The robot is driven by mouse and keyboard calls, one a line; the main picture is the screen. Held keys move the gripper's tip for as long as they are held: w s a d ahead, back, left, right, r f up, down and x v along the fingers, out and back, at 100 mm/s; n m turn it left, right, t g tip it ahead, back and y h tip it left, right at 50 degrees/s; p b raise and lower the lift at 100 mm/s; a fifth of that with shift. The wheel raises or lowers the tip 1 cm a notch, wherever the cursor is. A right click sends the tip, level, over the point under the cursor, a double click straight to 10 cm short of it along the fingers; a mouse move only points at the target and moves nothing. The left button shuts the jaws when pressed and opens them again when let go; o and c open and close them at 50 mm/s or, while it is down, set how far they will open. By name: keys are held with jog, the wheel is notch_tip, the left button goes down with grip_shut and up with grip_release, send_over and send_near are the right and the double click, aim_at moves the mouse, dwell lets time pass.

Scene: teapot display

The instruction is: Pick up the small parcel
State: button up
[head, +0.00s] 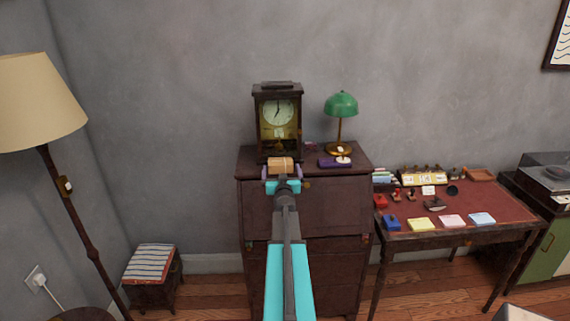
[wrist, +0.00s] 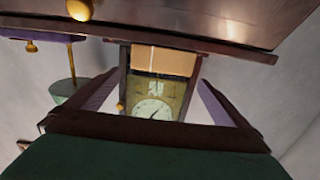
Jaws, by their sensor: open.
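The small parcel (head: 281,164) is a tan box with a pale string or band across it. It sits at the front of the dark cabinet's top, before the clock. My gripper (head: 282,173) is open, with one purple-padded finger to each side of the parcel in the head view. In the upside-down wrist view the parcel (wrist: 163,61) shows between and just past the fingertips (wrist: 162,77). I see no finger touching it. How deep the fingers reach around it is hard to tell.
A wooden clock (head: 278,118) stands close behind the parcel. A green lamp (head: 341,106) and a purple item (head: 330,162) are to the right on the cabinet (head: 255,210). A red-topped desk (head: 475,205) with stamps and notepads stands further right. A striped stool (head: 150,263) is left.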

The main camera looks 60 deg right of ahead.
aim_at(281, 163)
jog(key=shift+w+d, duration=0.35)
jog(key=shift+d, duration=0.15)
jog(key=shift+p+x, duration=1.7)
jog(key=shift+x, duration=0.9)
jog(key=shift+s+f, duration=0.1)
jog(key=shift+f, duration=0.05)
jog(key=c, duration=1.1)
